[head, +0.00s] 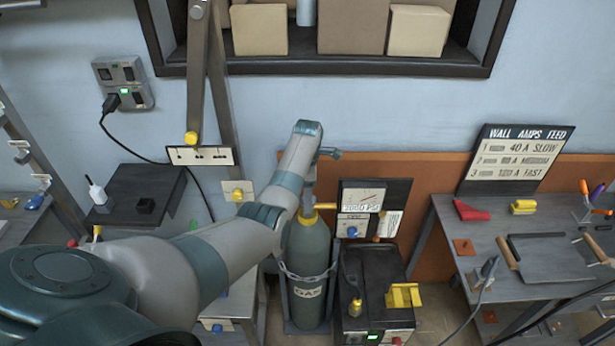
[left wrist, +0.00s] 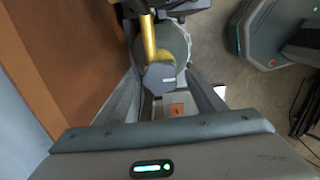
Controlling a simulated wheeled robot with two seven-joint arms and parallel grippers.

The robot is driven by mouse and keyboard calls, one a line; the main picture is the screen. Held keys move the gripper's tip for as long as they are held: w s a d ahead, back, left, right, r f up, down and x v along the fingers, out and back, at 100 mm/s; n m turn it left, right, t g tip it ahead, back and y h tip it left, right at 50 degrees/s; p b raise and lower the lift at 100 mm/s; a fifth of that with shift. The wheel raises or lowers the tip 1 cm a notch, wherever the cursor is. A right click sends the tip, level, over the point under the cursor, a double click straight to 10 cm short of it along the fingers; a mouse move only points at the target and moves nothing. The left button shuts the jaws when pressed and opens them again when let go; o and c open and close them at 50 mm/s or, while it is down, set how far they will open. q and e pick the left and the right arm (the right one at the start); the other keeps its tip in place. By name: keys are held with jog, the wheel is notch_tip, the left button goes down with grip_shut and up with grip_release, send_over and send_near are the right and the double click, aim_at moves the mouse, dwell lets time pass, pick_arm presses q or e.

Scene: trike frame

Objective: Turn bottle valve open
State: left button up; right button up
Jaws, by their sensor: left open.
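The green-grey gas bottle (head: 308,265) stands upright in a rack, with a chain around it. A yellow fitting (head: 325,206) shows at its top. In the left wrist view, the grey faceted valve knob (left wrist: 160,77) sits on a yellow stem (left wrist: 149,38) above the bottle's round top (left wrist: 178,45). My left gripper (left wrist: 166,97) is open, with one finger on each side of the knob. I see no clear contact with the knob. In the head view my left arm reaches over the bottle and hides the knob. My right gripper is not in view.
A gauge panel (head: 362,196) stands right of the bottle, above a dark machine box (head: 372,285) with a yellow part (head: 403,296). A workbench (head: 470,233) with tools is at the right. A steel upright (head: 197,80) stands behind my arm. An orange panel (head: 430,225) lines the wall.

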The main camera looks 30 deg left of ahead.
pick_arm(q)
notch_tip(320, 180, up, 17)
jog(key=shift+w, duration=0.15)
dwell(0.5)
jog(key=shift+r, duration=0.1)
dwell(0.7)
